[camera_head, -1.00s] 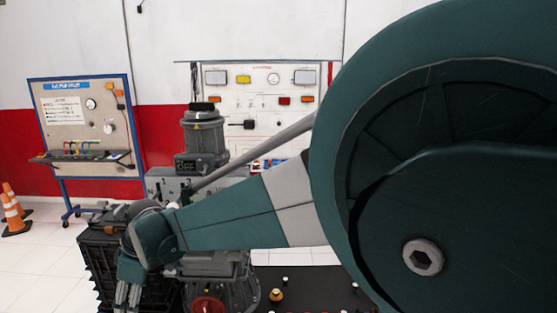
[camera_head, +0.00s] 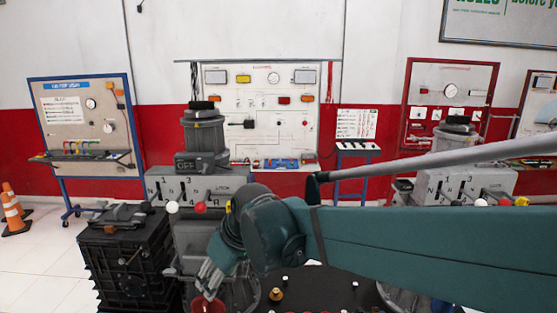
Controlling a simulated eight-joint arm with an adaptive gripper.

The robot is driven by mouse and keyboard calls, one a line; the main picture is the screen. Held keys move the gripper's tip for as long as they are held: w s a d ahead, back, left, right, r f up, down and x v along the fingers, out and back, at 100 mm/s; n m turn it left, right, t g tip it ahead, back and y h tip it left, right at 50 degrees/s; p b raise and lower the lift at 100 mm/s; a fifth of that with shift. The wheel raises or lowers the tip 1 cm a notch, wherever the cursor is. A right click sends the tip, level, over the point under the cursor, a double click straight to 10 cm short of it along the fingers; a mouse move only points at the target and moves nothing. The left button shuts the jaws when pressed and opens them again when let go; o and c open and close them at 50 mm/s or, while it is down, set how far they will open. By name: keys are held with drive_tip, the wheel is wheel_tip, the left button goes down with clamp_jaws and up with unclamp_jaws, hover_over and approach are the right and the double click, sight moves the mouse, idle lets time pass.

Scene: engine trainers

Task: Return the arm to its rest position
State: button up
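My teal arm (camera_head: 420,245) reaches in from the right edge and across the lower middle of the head view. Its wrist is at the centre-left. My gripper (camera_head: 205,282) hangs from the wrist, pointing down and to the left. Its grey fingers show small, and I cannot tell whether they are open or shut. No held thing is visible. The gripper appears in front of the left engine trainer (camera_head: 190,232), just above a red round part (camera_head: 207,305) in the picture. I cannot tell whether they touch.
A black ribbed crate (camera_head: 128,262) stands left of the gripper. A second engine trainer (camera_head: 465,180) is behind the arm at right. A dark table (camera_head: 320,285) carries small knobs. Display boards (camera_head: 262,110) line the wall. An orange cone (camera_head: 12,212) stands far left on open floor.

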drive_tip(key=s+d+m+t+h, duration=0.1)
drive_tip(key=s+d+m, duration=0.1)
drive_tip(key=d, duration=0.8)
drive_tip(key=s+d+m+t+h, duration=0.1)
drive_tip(key=s+d+m, duration=0.15)
drive_tip(key=d, duration=0.65)
drive_tip(key=s+d+f+m, duration=0.1)
drive_tip(key=s+d+m, duration=0.1)
drive_tip(key=d, duration=0.4)
drive_tip(key=s+d+f+m+t+h+b, duration=0.1)
drive_tip(key=s+d+f+m, duration=0.1)
drive_tip(key=s+d, duration=0.2)
drive_tip(key=s+d+f+m+t+h, duration=0.1)
drive_tip(key=s+d, duration=0.3)
drive_tip(key=d, duration=0.4)
drive_tip(key=shift+d+f+m+b, duration=0.25)
drive_tip(key=shift+f+m+b, duration=0.15)
drive_tip(key=shift+m, duration=0.25)
